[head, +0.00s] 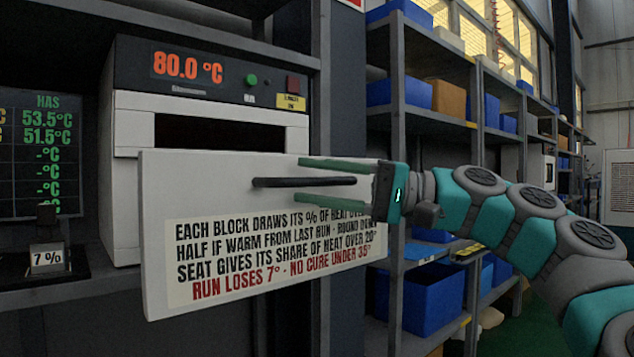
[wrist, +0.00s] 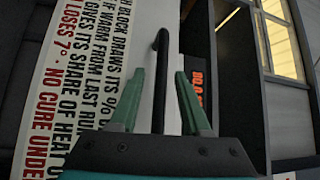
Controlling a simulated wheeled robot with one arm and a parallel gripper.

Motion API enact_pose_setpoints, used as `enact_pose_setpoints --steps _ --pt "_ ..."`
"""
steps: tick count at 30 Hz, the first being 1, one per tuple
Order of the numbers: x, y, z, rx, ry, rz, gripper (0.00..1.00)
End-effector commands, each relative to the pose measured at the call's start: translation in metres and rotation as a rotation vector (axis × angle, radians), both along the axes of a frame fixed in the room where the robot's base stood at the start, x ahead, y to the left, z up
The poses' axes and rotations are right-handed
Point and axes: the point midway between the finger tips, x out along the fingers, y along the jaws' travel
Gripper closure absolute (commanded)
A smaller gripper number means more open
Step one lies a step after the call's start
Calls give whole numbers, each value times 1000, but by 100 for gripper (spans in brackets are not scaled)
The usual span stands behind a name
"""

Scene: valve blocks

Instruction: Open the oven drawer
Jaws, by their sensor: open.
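The white oven (head: 128,190) stands on a shelf at the left, its display reading 80.0 °C. Its drawer front (head: 220,200), a white panel with printed text, stands out in front of the oven body, with a dark opening (head: 215,133) visible above and behind it. The dark bar handle (head: 275,183) crosses the panel near its top. My gripper (head: 303,181) comes in from the right and is open, one finger above the handle and one below. In the wrist view the handle (wrist: 161,42) runs between the two spread fingers (wrist: 160,74).
A block marked 7 % (head: 47,258) and a dark readout board (head: 38,155) are at the left. Shelving with blue bins (head: 425,297) stands behind my arm at the right. A dark upright post (head: 343,90) stands right of the oven.

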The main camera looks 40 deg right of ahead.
Motion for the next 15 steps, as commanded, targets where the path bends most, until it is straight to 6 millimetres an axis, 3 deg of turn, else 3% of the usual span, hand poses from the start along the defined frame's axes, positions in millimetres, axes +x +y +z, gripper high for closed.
enact_pose_setpoints --steps 8,15 --pt "-2 -2 0 1 -1 0 53" --pt "-19 -21 -3 2 -1 -1 53"
